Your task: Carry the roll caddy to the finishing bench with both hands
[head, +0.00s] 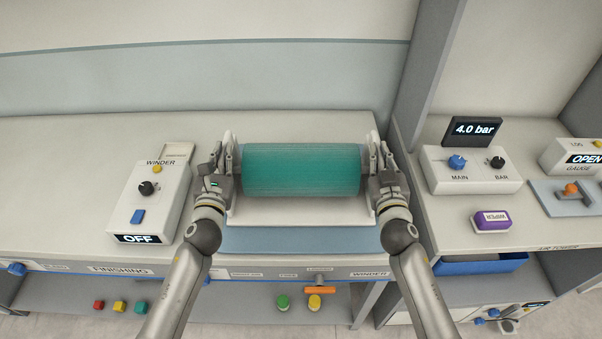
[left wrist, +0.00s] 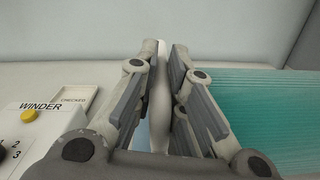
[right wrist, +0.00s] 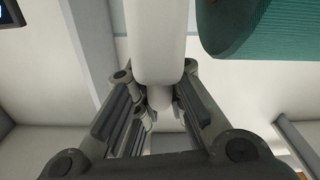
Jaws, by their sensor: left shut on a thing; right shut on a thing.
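The white roll caddy (head: 298,212) holds a teal roll (head: 300,170) lying crosswise. It is over the finishing bench (head: 70,165), just behind a blue mat (head: 300,241); I cannot tell whether it rests on the surface. My left gripper (head: 226,168) is shut on the caddy's left end. In the left wrist view its fingers stand on both sides of a white upright part (left wrist: 160,85). My right gripper (head: 379,168) is shut on the caddy's right end. In the right wrist view its fingers close around a white part (right wrist: 157,50), with the teal roll (right wrist: 240,25) beside it.
A WINDER box (head: 150,200) reading OFF stands left of the caddy. A grey upright panel (head: 415,80) rises close on the right. Beyond it are a MAIN/BAR box (head: 468,172), a 4.0 bar display (head: 472,130) and a purple WIPER block (head: 491,221). The far left bench is clear.

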